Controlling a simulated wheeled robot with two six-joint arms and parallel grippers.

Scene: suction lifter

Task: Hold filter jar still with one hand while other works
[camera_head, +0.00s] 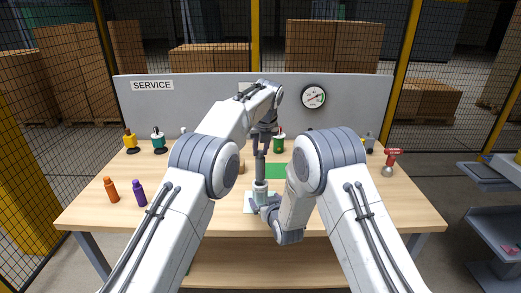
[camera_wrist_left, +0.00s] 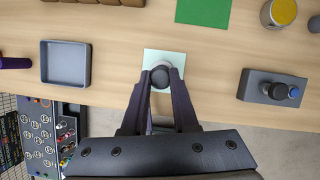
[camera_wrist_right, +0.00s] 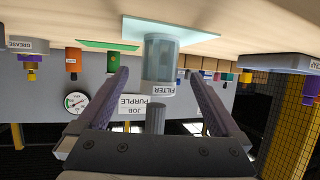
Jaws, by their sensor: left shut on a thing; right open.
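The filter jar (camera_wrist_right: 160,62), a pale grey-blue cylinder labelled FILTER, stands on a pale green pad (camera_wrist_right: 170,27). It also shows in the head view (camera_head: 260,190), near the table's front middle. My left gripper (camera_head: 262,150) is above it, shut on a dark grey cylinder (camera_head: 260,167). The cylinder's round dark top (camera_wrist_left: 160,76) shows between the fingers in the left wrist view. It is in line above the jar; I cannot tell whether it touches. My right gripper (camera_wrist_right: 158,76) is open, with its fingers either side of the jar and gaps on both sides.
A green mat (camera_head: 277,171) lies behind the jar. A grey tray (camera_wrist_left: 65,82) and a grey block with knobs (camera_wrist_left: 255,88) flank it. Orange (camera_head: 111,190) and purple (camera_head: 139,193) bottles stand at left. A back panel (camera_head: 210,98) carries a gauge (camera_head: 313,97).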

